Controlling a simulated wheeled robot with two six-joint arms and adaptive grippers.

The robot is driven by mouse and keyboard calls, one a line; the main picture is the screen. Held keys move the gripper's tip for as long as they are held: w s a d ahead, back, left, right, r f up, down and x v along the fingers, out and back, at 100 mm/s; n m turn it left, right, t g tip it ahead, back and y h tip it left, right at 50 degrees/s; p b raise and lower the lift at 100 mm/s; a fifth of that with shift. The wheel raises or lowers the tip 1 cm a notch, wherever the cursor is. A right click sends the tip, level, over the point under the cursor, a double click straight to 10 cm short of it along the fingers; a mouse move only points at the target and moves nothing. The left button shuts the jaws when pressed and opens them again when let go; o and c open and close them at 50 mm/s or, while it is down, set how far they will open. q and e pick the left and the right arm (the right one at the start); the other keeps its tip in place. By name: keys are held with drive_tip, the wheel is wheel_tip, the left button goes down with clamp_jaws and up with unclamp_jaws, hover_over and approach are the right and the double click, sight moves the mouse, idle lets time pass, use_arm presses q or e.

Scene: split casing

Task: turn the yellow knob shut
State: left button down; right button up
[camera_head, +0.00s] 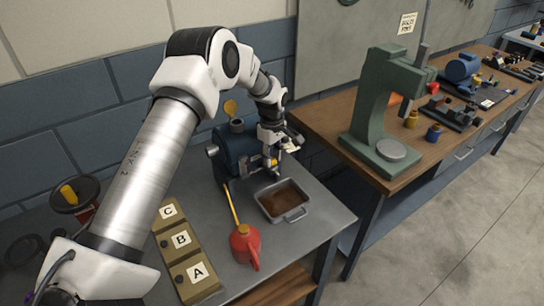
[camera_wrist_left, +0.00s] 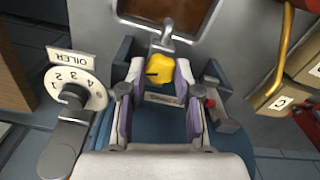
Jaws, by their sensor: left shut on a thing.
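The yellow knob (camera_wrist_left: 159,70) is on the front of the blue casing (camera_head: 235,148), above the metal tray. A dark line marks its face. My left gripper (camera_wrist_left: 161,78) has one finger on each side of the knob and is shut on it. In the head view the left gripper (camera_head: 273,166) is at the casing's front, and only a little of the yellow knob shows there between its fingers. How far the knob is turned I cannot tell. My right gripper is not in view.
A grey tray (camera_head: 293,217) with brown contents stands in front of the casing. A red oil can (camera_head: 244,246) with a long yellow spout is left of it, beside boxes marked A, B and C (camera_head: 181,241). An OILER dial (camera_wrist_left: 76,93) sits near the gripper. A green press (camera_head: 378,115) stands on the wooden bench.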

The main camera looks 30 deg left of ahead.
use_arm(q)
drive_tip(key=m, duration=0.6)
drive_tip(key=shift+f+m, duration=0.1)
drive_tip(key=shift+m, duration=0.3)
drive_tip(key=m+b, duration=0.1)
drive_tip(key=m, duration=0.4)
drive_tip(key=shift+m, duration=0.4)
drive_tip(key=c, duration=0.8)
unclamp_jaws()
drive_tip(key=shift+d, duration=0.1)
drive_tip(key=shift+w+r, duration=0.1)
drive_tip(key=shift+r, duration=0.1)
